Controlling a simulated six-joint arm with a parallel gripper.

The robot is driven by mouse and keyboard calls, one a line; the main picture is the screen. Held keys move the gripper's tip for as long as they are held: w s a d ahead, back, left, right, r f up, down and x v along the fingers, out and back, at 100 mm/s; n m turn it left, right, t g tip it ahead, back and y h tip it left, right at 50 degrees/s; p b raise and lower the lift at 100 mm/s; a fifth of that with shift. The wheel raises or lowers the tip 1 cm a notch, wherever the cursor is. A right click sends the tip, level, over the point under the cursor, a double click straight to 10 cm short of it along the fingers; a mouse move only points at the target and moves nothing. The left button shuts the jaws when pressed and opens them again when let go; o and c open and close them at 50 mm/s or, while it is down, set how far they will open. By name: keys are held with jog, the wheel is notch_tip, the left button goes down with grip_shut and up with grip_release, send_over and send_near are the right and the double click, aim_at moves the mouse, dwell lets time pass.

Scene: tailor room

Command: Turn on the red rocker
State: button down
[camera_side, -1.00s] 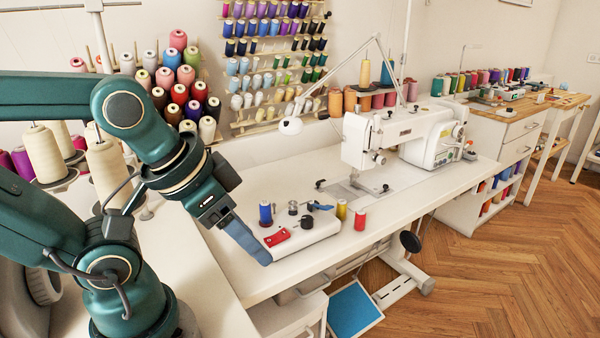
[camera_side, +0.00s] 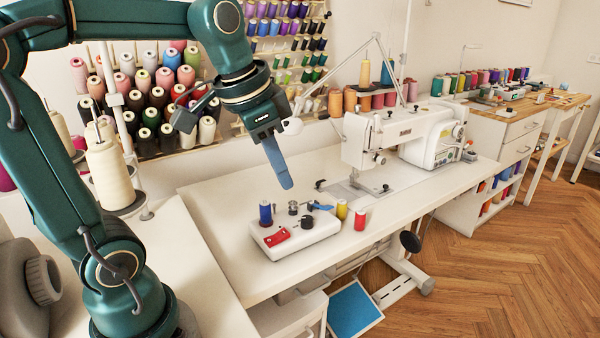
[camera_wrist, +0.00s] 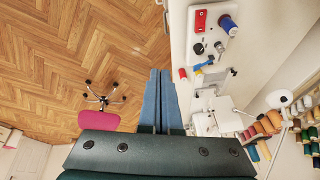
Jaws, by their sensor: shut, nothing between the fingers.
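The red rocker (camera_side: 277,237) is on the front left part of a white control box (camera_side: 296,238) on the sewing table. It also shows in the wrist view (camera_wrist: 200,20), near the top. Which way the rocker is tipped is too small to tell. My gripper (camera_side: 287,186) has blue fingers and is shut and empty. It is raised above and behind the box, apart from it, pointing down. In the wrist view the two fingers (camera_wrist: 157,72) lie side by side.
The box also carries a black knob (camera_side: 307,222) and a blue lever (camera_side: 321,206). A blue spool (camera_side: 265,213) stands at its left; yellow (camera_side: 341,209) and red (camera_side: 360,220) spools stand to its right. A white sewing machine (camera_side: 400,140) stands behind right. The table's left part is clear.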

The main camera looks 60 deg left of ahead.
jog(key=w+a+f+g, duration=0.1)
jog(key=w+a, duration=0.3)
jog(key=a, duration=0.2)
jog(key=n+g, duration=0.1)
jog(key=n, duration=0.1)
send_over(285, 231)
jog(key=s, duration=0.2)
notch_tip(285, 231, down, 4)
jog(key=r, duration=0.1)
jog(key=shift+s+f+n, duration=0.3)
jog(key=shift+f, duration=0.2)
jog(key=shift+f, duration=0.1)
jog(key=f, duration=0.4)
jog(key=w+f, duration=0.1)
jog(key=f, duration=0.3)
jog(key=w+f, duration=0.1)
jog(key=f, duration=0.3)
jog(key=shift+f, duration=0.15)
jog(key=shift+w+f, duration=0.1)
jog(key=shift+f, duration=0.6)
